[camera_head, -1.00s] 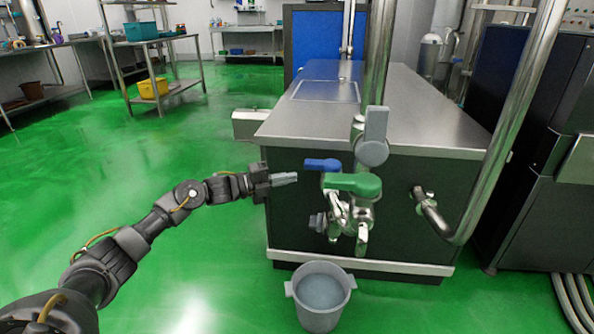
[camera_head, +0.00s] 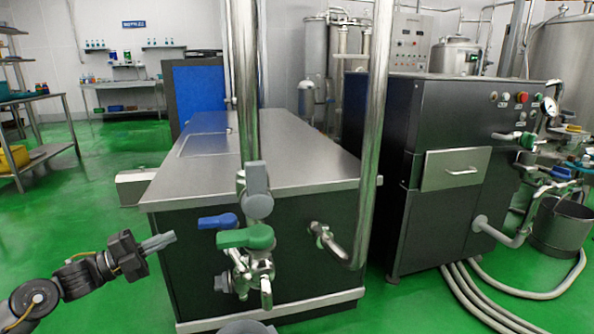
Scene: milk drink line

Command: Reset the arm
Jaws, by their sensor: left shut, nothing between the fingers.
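My left arm comes in from the lower left in the head view. Its gripper (camera_head: 158,242) is shut and empty, with the fingers pointing right. It is held in the air to the left of the metal tap (camera_head: 262,268), apart from it. The tap has a green handle (camera_head: 246,237) and a blue handle (camera_head: 217,221) above and to its left. The rim of a grey bucket (camera_head: 247,327) just shows at the bottom edge, below the tap. My right gripper is not in view.
A dark cabinet with a steel top (camera_head: 255,165) stands behind the tap. A vertical steel pipe (camera_head: 376,130) rises at its right. A black machine (camera_head: 455,165) with hoses at its foot and a dark bucket (camera_head: 562,226) stand at the right. Green floor (camera_head: 85,215) is open at the left.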

